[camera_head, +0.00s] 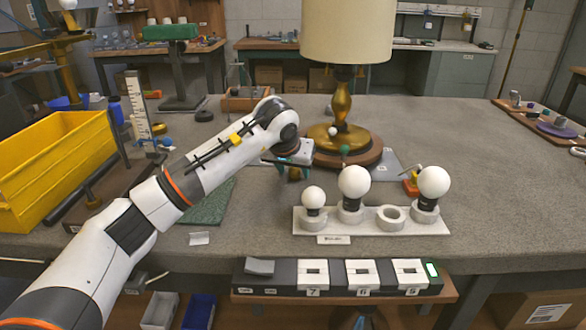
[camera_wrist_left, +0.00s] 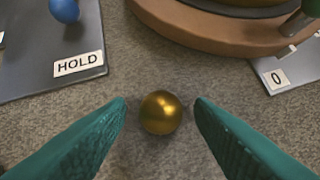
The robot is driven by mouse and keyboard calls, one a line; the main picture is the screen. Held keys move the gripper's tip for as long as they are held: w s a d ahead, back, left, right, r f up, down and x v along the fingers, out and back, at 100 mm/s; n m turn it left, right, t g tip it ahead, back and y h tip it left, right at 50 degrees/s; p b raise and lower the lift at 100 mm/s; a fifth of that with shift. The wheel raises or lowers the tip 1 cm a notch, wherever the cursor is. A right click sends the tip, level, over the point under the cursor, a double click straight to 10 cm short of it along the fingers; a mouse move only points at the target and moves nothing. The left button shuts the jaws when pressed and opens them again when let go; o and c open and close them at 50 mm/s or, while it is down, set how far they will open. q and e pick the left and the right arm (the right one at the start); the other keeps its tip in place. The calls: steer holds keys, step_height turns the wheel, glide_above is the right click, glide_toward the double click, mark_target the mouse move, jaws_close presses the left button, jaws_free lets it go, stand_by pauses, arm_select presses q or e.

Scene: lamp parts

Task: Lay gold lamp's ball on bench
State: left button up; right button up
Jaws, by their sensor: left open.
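The gold ball (camera_wrist_left: 161,112) rests on the grey bench (camera_wrist_left: 165,70) in the left wrist view. In the head view it is mostly hidden behind my left gripper (camera_head: 292,172). The teal fingers of my left gripper (camera_wrist_left: 160,103) are open, one on each side of the ball, with a gap on both sides. The gold lamp (camera_head: 341,102) stands upright behind the gripper on a round brown base (camera_head: 362,154), with a cream shade (camera_head: 347,30). My right gripper is not in view.
A white holder (camera_head: 370,224) with several sockets and three bulbs stands at the front right. A grey mat marked HOLD (camera_wrist_left: 40,82) bears a blue ball (camera_wrist_left: 64,10). A yellow bin (camera_head: 60,160) stands at the left. The bench right of the lamp is largely clear.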

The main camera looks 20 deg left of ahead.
arm_select(q)
steer(key=p+v, duration=0.1)
steer(key=v, duration=1.1)
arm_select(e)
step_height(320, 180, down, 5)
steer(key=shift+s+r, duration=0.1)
